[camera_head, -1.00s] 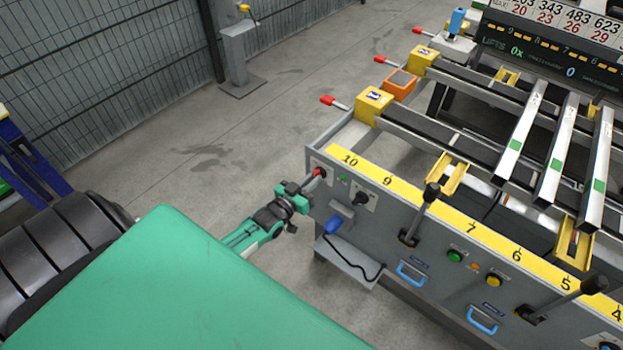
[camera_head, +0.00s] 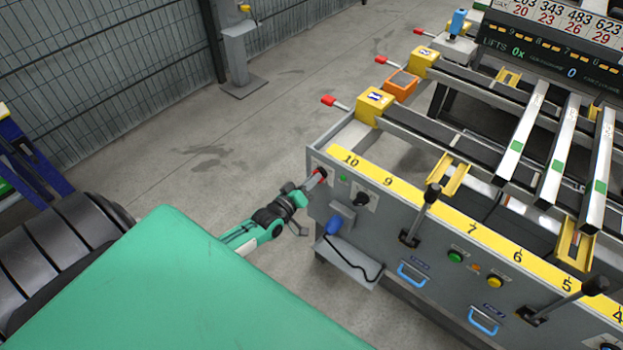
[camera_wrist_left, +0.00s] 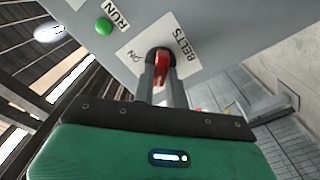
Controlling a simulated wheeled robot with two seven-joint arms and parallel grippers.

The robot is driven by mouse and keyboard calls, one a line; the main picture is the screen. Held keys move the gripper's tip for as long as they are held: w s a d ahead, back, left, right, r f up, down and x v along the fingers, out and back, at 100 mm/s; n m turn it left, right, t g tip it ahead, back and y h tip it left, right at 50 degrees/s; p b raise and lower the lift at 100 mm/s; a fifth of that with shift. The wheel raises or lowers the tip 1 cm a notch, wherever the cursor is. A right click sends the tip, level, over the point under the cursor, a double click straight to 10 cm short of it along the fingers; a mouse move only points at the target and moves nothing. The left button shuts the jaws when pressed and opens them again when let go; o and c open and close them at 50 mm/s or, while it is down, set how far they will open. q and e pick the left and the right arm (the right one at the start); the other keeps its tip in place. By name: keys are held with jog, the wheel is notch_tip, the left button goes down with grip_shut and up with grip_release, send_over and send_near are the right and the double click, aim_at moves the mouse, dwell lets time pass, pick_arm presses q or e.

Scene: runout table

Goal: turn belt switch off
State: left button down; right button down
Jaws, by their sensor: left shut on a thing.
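The belt switch has a red handle on a dark round base, set on a white plate marked BELTS and ON. It shows in the left wrist view (camera_wrist_left: 161,68) and at the left end of the grey panel in the head view (camera_head: 321,172). My left gripper (camera_head: 313,181) reaches it from the left. In the left wrist view its two dark fingers (camera_wrist_left: 160,80) are shut on the red handle, one on each side. The fingers partly hide the handle and plate. My right gripper is in neither view.
A green RUN lamp (camera_wrist_left: 104,26) sits beside the switch plate. To the right on the panel are a black knob (camera_head: 362,199), a blue item on a holder (camera_head: 333,225) and a black lever (camera_head: 420,215). Open floor lies left of the table.

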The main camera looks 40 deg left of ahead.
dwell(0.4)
pick_arm(q)
jog(key=c, duration=1.5)
grip_release()
jog(key=shift+o, duration=0.3)
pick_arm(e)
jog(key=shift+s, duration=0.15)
